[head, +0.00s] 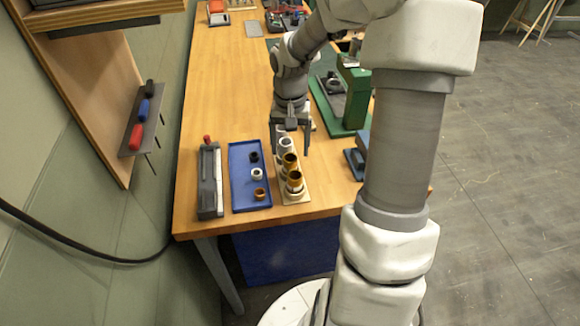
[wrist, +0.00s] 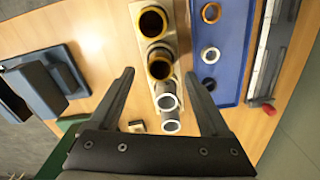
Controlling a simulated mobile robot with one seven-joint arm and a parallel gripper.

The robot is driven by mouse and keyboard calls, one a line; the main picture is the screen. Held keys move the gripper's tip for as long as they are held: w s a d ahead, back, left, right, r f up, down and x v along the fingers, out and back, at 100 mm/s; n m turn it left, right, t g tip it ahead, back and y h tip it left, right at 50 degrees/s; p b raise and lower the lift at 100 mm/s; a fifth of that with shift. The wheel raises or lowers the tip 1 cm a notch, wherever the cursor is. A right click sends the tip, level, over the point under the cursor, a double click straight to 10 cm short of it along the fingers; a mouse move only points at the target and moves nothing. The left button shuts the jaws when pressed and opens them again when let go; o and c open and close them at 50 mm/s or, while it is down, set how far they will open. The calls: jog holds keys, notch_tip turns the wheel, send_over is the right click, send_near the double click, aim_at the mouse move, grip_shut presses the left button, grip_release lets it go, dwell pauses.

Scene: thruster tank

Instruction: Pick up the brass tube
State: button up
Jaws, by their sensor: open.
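A wooden block (head: 303,194) holds a row of upright tubes. Two are brass-coloured with dark openings: one brass tube (head: 294,182) at the near end and another (head: 289,162) behind it. They also show in the wrist view, the end one (wrist: 152,24) at the top and the other (wrist: 160,66) below it. Paler silver tubes (wrist: 170,126) stand at the other end of the row. My gripper (wrist: 160,75) is open and empty, above the row, its fingers on either side of it. In the head view, my gripper (head: 289,152) hides part of the far tubes.
A blue tray (head: 239,190) left of the block holds a black, a white and a brass ring. A grey tool with a red knob (head: 208,180) lies left of the tray. A green machine (head: 345,100) and a blue object (head: 355,163) stand on the right.

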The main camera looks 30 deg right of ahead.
aim_at(290, 160)
notch_tip(290, 160, down, 5)
jog(key=shift+b, duration=0.3)
grip_shut()
